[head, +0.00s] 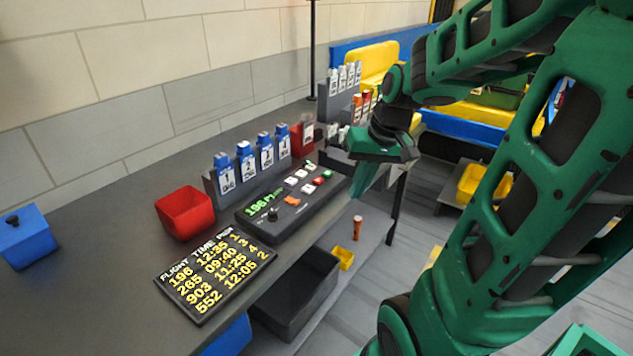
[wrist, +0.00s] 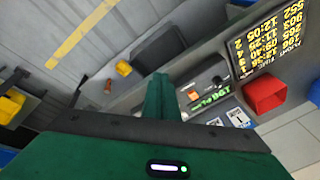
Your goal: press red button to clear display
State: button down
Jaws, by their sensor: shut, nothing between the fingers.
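The dark control panel (head: 262,231) lies on the counter, with a lit green display (head: 262,204) reading 196 and further characters too small to tell. The red button (head: 318,181) is at the panel's far right end, beside white keys and a green one. My gripper (head: 358,188) is right of the panel, apart from the red button in the head view. In the wrist view my gripper (wrist: 158,98) is shut and empty. There the display (wrist: 210,99) shows to the right of the fingers. I cannot make out the red button in that view.
A flight board (head: 215,273), a red bin (head: 185,212) and several numbered blue-topped holders stand near the panel. A red box (head: 301,140) is behind it. A black crate (head: 298,295), a yellow box (head: 343,258) and an orange cylinder (head: 357,227) are below the counter.

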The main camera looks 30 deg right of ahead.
aim_at(322, 181)
jog(key=w+d+r+t+y, duration=0.1)
jog(key=w+d+t, duration=0.1)
jog(key=w, duration=0.8)
jog(key=w+d+r+n+t+y, duration=0.1)
jog(key=w+t+y, duration=0.1)
jog(key=w, duration=0.8)
jog(key=shift+d+t, duration=0.35)
jog(key=shift+t, duration=0.25)
jog(key=shift+s+f, duration=0.1)
jog(key=shift+f, duration=4.3)
jog(key=shift+f, duration=0.1)
jog(key=shift+f, duration=0.3)
